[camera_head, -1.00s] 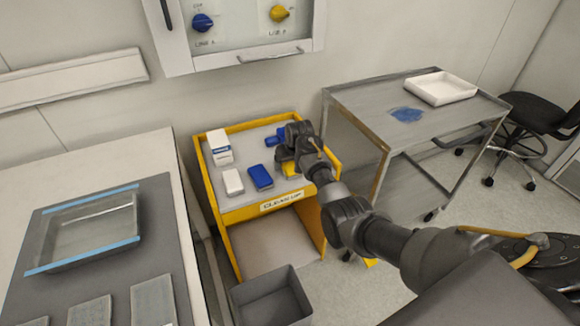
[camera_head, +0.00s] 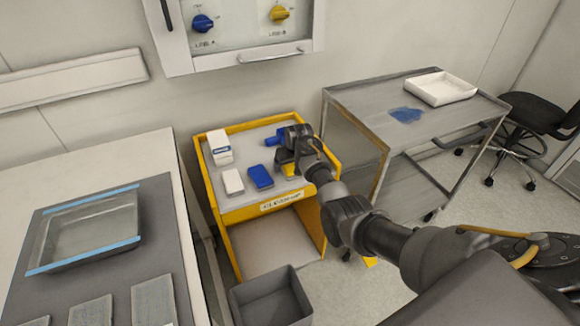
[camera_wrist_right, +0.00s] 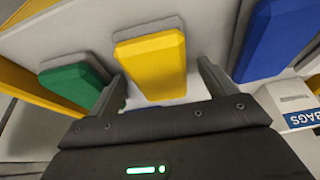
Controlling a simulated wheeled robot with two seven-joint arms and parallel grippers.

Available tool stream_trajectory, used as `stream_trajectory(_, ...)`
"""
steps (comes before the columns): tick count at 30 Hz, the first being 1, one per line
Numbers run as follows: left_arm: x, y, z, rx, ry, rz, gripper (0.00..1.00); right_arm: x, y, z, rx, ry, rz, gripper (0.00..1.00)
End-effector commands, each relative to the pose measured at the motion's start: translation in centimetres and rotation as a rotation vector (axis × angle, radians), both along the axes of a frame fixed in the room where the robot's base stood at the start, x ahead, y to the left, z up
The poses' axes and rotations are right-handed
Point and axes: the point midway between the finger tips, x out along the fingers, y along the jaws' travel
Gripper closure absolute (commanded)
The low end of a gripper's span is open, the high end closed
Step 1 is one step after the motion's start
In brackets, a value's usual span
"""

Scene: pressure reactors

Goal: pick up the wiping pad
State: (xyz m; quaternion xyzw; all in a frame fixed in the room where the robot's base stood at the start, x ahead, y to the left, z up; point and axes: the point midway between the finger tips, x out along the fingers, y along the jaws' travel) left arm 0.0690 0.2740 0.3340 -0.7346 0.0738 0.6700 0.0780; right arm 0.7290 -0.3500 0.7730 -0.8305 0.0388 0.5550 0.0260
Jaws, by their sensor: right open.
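Several coloured wiping pads lie on the top of the yellow-framed cart. A yellow pad (camera_wrist_right: 152,66) lies between the two fingers of my right gripper (camera_wrist_right: 160,78) in the right wrist view. The right gripper (camera_head: 288,164) is open over the right part of the cart top and partly hides the yellow pad (camera_head: 290,170) in the head view. A green pad (camera_wrist_right: 75,86) lies to the left of it in the wrist view. A blue pad (camera_wrist_right: 278,38) lies to the right; it also shows in the head view (camera_head: 260,177). My left gripper is out of view.
Another blue object (camera_head: 273,140) is behind the gripper. A grey bin (camera_head: 270,298) stands in front. A steel table (camera_head: 350,98) with a white tray (camera_head: 440,88) is at right.

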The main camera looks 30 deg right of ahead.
Motion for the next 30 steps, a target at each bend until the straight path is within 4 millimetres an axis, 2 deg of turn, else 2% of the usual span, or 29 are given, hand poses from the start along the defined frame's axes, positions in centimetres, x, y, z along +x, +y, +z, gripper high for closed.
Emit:
stream_trajectory(4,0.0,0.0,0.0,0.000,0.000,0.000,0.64,0.0,0.0,0.0,0.000,0.000,0.000,0.16)
stream_trajectory(15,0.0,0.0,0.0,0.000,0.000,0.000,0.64,0.0,0.0,0.0,0.000,0.000,0.000,0.65)
stream_trajectory(27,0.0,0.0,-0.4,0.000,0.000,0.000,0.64,0.1,0.0,0.6,0.000,-0.002,0.000,0.65)
stream_trajectory(30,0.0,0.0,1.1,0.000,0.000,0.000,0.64,0.0,0.0,1.8,0.000,0.000,0.000,0.65)
